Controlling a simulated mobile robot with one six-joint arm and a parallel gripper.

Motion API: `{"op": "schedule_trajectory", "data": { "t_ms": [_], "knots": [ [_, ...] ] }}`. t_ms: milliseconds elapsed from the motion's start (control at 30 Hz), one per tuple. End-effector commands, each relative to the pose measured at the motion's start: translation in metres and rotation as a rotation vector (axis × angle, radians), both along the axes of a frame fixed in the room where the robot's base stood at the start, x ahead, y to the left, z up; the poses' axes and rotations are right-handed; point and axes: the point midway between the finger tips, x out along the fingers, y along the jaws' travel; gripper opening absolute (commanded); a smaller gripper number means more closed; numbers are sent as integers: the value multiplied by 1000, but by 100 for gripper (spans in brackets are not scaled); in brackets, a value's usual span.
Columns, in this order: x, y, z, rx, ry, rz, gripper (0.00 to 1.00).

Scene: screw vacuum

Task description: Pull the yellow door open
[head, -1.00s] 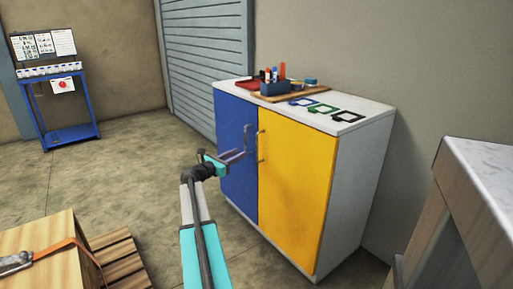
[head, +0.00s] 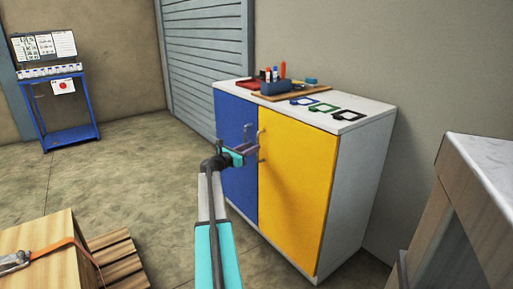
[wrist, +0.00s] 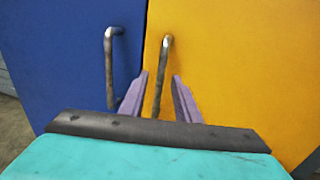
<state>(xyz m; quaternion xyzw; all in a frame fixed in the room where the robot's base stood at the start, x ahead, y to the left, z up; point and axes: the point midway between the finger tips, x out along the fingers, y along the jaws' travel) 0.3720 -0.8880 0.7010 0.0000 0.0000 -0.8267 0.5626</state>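The yellow door (head: 295,185) is the right door of a white cabinet and looks shut. Its upright metal handle (wrist: 162,75) is near its left edge. My gripper (head: 250,148) is in front of the cabinet at handle height. In the wrist view my gripper (wrist: 161,85) is open, with its two purple fingers on either side of the lower part of the yellow door's handle. I cannot tell whether the fingers touch it. The blue door (head: 235,150) is on the left, with its own handle (wrist: 109,65) outside my fingers.
The cabinet top (head: 375,108) holds a tray (head: 290,94) with tools and several coloured frames. A wooden crate (head: 40,250) on a pallet stands at front left. A counter (head: 490,165) stands at right.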

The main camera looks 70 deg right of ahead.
Motion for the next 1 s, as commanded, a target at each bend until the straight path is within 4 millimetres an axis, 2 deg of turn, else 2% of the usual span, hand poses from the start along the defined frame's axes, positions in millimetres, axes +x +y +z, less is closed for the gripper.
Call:
{"op": "schedule_trajectory", "data": {
  "t_ms": [100, 300, 767, 933, 1000],
  "knots": [
    [-6, -17, -1, 0, 0, -1, 30],
    [-13, -35, 0, 0, 0, 0, 30],
    [-17, -42, 0, 0, 0, 0, 30],
    [-17, -42, 0, 0, 0, 0, 3],
    [-17, -42, 0, 0, 0, 1, 0]
  ]
}}
